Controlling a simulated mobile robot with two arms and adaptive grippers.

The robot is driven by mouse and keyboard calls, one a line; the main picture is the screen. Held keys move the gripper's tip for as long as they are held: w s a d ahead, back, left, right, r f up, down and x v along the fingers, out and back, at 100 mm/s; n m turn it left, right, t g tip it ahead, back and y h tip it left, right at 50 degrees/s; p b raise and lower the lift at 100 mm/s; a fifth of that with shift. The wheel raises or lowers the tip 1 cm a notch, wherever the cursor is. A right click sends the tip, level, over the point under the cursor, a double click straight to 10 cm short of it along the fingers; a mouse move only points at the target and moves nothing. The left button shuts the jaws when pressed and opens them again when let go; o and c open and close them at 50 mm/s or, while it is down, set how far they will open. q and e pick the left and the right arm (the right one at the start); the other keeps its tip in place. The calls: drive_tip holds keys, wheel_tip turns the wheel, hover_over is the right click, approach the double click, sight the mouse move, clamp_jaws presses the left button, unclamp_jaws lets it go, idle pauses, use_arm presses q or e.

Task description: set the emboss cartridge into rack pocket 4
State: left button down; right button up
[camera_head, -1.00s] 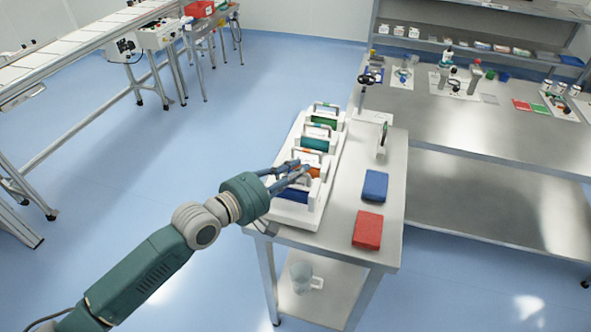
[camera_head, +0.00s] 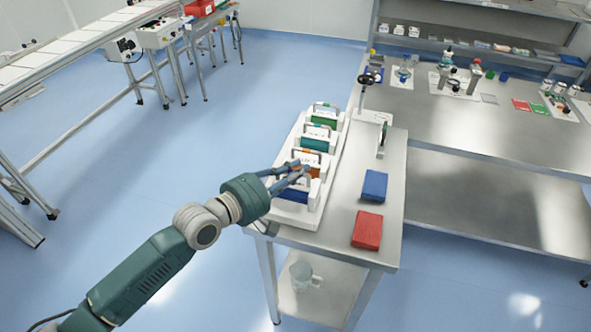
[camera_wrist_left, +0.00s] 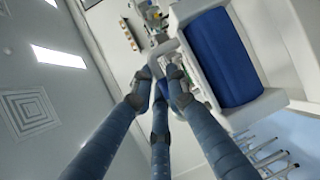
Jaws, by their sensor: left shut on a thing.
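A white rack (camera_head: 297,217) stands on the steel table and holds a row of cartridges with grey top handles. The nearest is a white-framed cartridge with a blue roll (camera_head: 292,197); its roll is large in the left wrist view (camera_wrist_left: 229,58). I take it for the emboss cartridge, but its label is unreadable. Behind it are an orange-rolled cartridge (camera_head: 314,171), a teal one (camera_head: 316,144) and a green one (camera_head: 323,121). My left gripper (camera_head: 300,171) is shut on the blue-rolled cartridge's handle at the near end of the rack. The fingers partly hide the handle. My right gripper is out of view.
A blue block (camera_head: 374,186) and a red block (camera_head: 367,230) lie right of the rack on the table (camera_head: 343,225). A small upright stand (camera_head: 382,138) is farther back. A clear jug (camera_head: 303,274) is on the lower shelf. A long workbench (camera_head: 470,130) lies beyond.

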sight(295, 184)
use_arm(q)
drive_tip(key=shift+f+b, duration=1.3)
drive_tip(key=shift+f, duration=0.4)
drive_tip(key=c, duration=1.6)
unclamp_jaws()
drive_tip(key=shift+r, duration=0.1)
drive_tip(key=shift+c, duration=0.2)
drive_tip(key=shift+s+f, duration=0.1)
drive_tip(key=shift+f, duration=0.1)
drive_tip(key=v, duration=1.2)
drive_tip(key=shift+r, duration=0.2)
